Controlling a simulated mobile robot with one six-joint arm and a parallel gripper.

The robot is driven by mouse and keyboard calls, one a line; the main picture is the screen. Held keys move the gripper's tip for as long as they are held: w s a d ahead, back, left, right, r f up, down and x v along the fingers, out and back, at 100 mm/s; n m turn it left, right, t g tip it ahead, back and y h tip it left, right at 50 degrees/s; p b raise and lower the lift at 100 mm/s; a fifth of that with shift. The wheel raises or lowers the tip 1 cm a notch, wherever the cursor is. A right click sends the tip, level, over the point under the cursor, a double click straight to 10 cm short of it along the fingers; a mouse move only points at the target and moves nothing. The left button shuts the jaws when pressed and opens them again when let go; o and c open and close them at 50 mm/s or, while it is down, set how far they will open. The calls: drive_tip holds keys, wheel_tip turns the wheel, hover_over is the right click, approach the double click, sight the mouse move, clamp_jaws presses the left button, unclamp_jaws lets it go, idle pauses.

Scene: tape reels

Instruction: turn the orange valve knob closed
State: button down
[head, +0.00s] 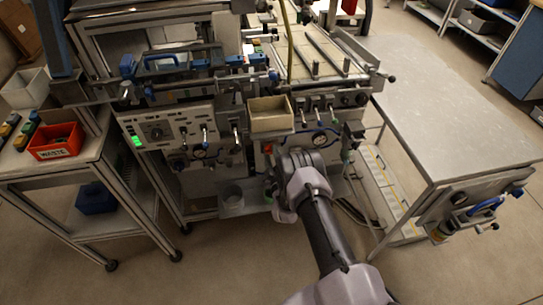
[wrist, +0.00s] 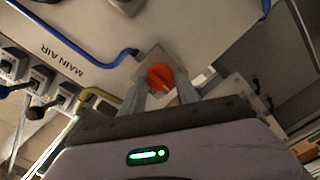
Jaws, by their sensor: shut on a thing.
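The orange valve knob (wrist: 160,77) sits on a light square plate on the machine's panel in the wrist view. My gripper (wrist: 161,88) has one finger on each side of the knob and is shut on it. The lower part of the knob is hidden between the fingers.
The panel (wrist: 95,40) reads "MAIN AIR" and carries a blue hose (wrist: 75,45). Several black-handled levers are at left. In the head view a beige bin (head: 270,123) hangs above my gripper. A grey table (head: 450,110) stands at right, and a red WASTE bin (head: 57,153) at left.

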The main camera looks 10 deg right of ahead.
drive_tip(key=shift+n, duration=0.3)
idle(0.4)
drive_tip(key=c, duration=0.9)
unclamp_jaws()
drive_tip(key=s+p, duration=0.7)
drive_tip(key=s, duration=1)
drive_tip(key=shift+s+p, duration=0.25)
drive_tip(key=shift+p, duration=0.05)
